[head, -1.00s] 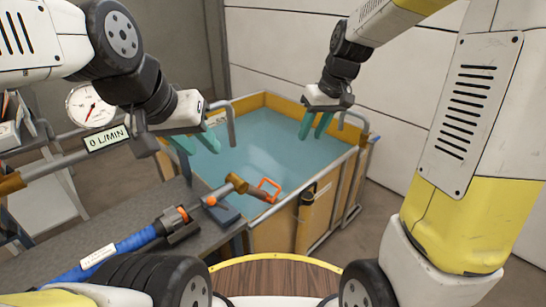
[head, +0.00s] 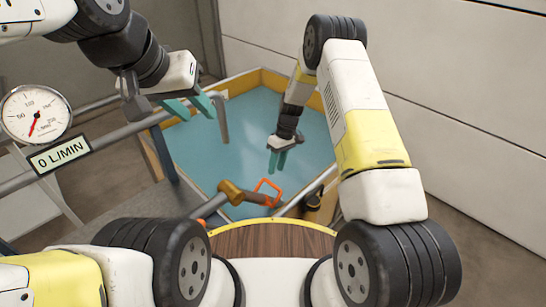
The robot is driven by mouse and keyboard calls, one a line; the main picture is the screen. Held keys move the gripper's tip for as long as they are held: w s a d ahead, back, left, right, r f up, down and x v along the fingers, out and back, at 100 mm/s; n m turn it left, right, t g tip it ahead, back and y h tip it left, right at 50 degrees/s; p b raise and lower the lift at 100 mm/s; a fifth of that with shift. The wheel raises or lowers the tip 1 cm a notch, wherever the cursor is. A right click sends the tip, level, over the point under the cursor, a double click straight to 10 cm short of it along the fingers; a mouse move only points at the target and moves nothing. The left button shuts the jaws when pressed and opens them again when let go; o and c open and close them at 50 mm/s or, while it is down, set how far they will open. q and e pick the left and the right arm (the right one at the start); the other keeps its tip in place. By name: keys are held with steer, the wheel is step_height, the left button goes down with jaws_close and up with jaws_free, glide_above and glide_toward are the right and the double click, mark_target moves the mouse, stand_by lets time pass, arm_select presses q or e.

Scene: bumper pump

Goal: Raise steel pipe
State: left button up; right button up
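A grey metal pipe with a bent top (head: 219,115) stands at the tank's back left edge. A long straight grey pipe (head: 25,180) runs along the left side below the gauge. I cannot tell which is the steel pipe. My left gripper (head: 191,109) has teal fingers spread apart, empty, just left of the bent pipe in the picture. My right gripper (head: 276,168) points down over the blue water, its teal fingers a little apart with nothing between them. It appears clear of both pipes.
The yellow-rimmed tank (head: 262,73) holds blue water. A brass fitting (head: 229,191) and an orange handle (head: 267,190) are at its near edge. A round gauge (head: 36,115) and a "0 L/MIN" sign (head: 59,154) stand left. A grey bench top (head: 150,203) lies in front.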

steer(key=x, duration=0.6)
steer(key=shift+s+f, duration=0.1)
steer(key=shift+s, duration=0.05)
steer(key=shift+c, duration=0.4)
jaws_close()
stand_by(0.9)
